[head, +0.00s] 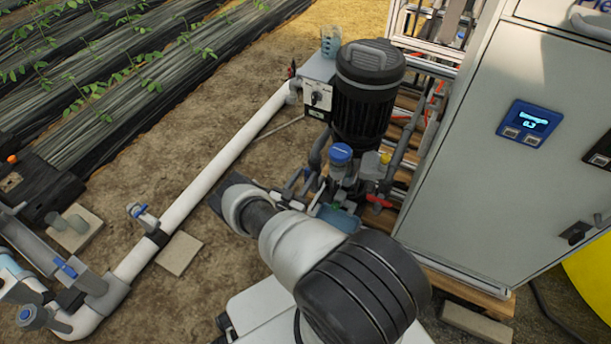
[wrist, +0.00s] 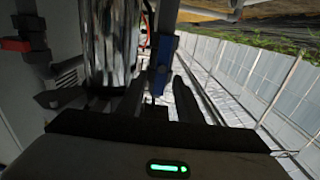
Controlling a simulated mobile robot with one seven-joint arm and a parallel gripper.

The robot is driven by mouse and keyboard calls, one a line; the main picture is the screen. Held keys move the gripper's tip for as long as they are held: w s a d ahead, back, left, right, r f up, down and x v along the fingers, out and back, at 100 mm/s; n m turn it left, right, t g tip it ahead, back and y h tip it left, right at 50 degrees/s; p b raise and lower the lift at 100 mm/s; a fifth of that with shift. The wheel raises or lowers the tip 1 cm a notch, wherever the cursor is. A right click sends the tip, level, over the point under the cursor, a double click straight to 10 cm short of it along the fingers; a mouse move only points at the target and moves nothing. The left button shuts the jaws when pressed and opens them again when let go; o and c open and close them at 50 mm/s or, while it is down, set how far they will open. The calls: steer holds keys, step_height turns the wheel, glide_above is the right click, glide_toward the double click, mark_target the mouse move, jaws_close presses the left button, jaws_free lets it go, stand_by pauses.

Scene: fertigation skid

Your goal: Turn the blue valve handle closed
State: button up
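A blue valve handle (wrist: 161,66) stands upright in the wrist view, just beyond my gripper (wrist: 158,92). The right dark finger is to the right of the handle, and dark shapes crowd its left side. The fingers look apart, with a gap in front of the handle; I see no clear contact. In the head view a small blue part (head: 307,172) shows beside the pump, but I cannot tell if it is the same handle. My arm hides much of that area, and my fingers are not clearly visible there.
A clear cylinder (wrist: 110,45) stands close left of the handle. A black pump motor (head: 368,95) and grey cabinet (head: 480,130) stand beyond and right of my arm. A white pipe (head: 205,180) with another blue-handled valve (head: 143,212) runs left. Bare soil lies between.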

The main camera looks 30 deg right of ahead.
jaws_close()
steer(key=shift+s+m, duration=0.1)
steer(key=shift+m, duration=0.3)
steer(key=shift+s+d+m, duration=0.15)
steer(key=shift+m, duration=0.85)
steer(key=m, duration=0.4)
steer(key=shift+s+d+f+m, duration=0.2)
steer(key=shift+s+f+m, duration=0.05)
steer(key=shift+s+m, duration=0.1)
steer(key=m, duration=0.5)
steer(key=shift+s+d+f, duration=0.2)
steer(key=shift+s+f, duration=0.1)
steer(key=shift+f, duration=0.1)
steer(key=m, duration=0.2)
steer(key=f+m, duration=0.1)
steer(key=m, duration=0.2)
steer(key=shift+s+m, duration=0.1)
steer(key=shift+m, duration=0.15)
